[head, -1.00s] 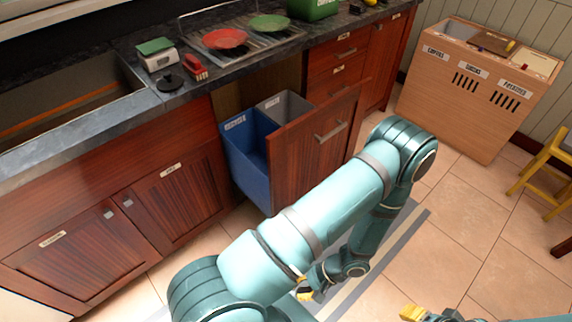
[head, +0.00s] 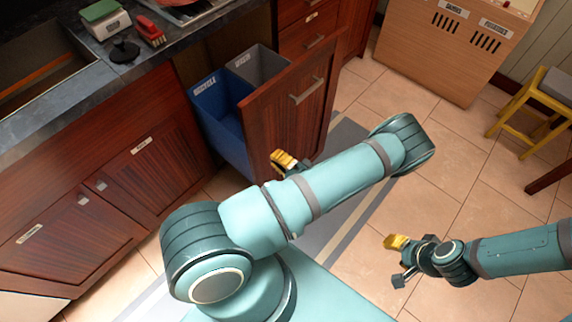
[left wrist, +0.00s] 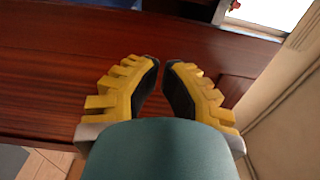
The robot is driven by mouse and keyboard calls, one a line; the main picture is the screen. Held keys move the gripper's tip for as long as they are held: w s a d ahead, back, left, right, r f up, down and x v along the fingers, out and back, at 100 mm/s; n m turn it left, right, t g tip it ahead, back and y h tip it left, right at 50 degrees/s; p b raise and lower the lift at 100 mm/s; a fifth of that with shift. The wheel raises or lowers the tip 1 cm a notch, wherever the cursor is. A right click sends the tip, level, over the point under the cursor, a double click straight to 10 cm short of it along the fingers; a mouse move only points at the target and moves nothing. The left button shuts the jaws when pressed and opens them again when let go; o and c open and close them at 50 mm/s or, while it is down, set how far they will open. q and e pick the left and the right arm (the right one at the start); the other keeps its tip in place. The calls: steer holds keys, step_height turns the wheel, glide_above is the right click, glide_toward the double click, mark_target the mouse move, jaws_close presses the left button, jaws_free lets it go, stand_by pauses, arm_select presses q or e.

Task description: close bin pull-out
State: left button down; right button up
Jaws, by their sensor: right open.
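The bin pull-out stands open in the head view, with a dark red wooden front (head: 285,115) and a metal handle (head: 307,90). Behind the front are a blue recycling bin (head: 222,122) and a grey bin (head: 262,66). My left gripper (head: 283,160) shows by the front's lower part, partly hidden by my arm; contact cannot be told. In the left wrist view its yellow fingers (left wrist: 161,66) have a narrow gap between their tips, with nothing held. A red-brown wooden surface lies beyond them. My right gripper (head: 393,261) is open and empty over the floor, right of the pull-out.
A counter with a sink (head: 50,75), a green-topped scale (head: 105,18) and a red stapler-like object (head: 150,32) runs along the left. A wooden sorting box (head: 440,45) and a yellow stool (head: 535,110) stand at the right. Tiled floor between is clear.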

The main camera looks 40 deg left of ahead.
mark_target(256, 143)
arm_select(q)
steer(key=a, duration=0.5)
steer(key=a+b, duration=0.1)
steer(key=a, duration=0.1)
steer(key=shift+w+a, duration=0.2)
steer(key=shift+w, duration=0.1)
arm_select(e)
steer(key=shift+w+f, duration=0.15)
steer(key=shift+f, duration=0.4)
arm_select(q)
steer(key=shift+a, duration=0.1)
arm_select(e)
steer(key=shift+r, duration=0.1)
